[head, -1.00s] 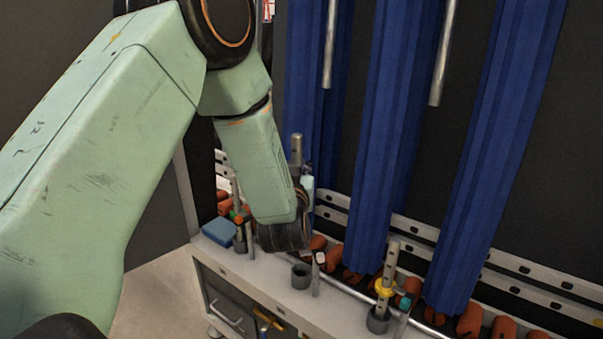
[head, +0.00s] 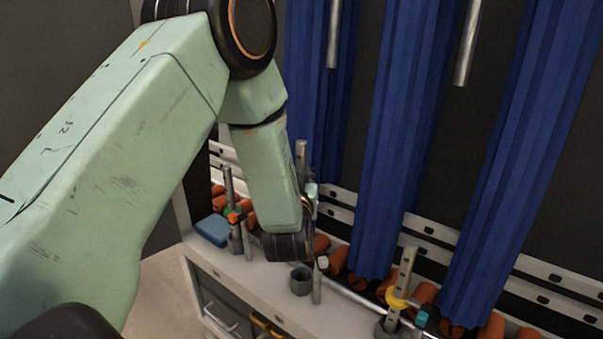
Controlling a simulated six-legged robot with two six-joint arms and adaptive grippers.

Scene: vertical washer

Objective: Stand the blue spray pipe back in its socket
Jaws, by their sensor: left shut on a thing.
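My left gripper (head: 290,246) is dark and points down above the white cart top. It is shut on a grey metal pipe (head: 301,155), taken as the spray pipe, whose upper end rises behind my wrist. A pale blue fitting (head: 312,190) shows beside it; any blue collar is hidden by the gripper. The pipe looks roughly upright; its lower end cannot be made out. An open grey socket (head: 301,281) stands on the cart just below and right of the gripper, and looks empty. A short thin pipe with a pale top (head: 317,282) stands right beside the socket. My right gripper is not in view.
A yellow-collared pipe (head: 399,292) stands in a socket at the right. Blue hanging strips (head: 395,140) and orange rollers (head: 338,262) line the back.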

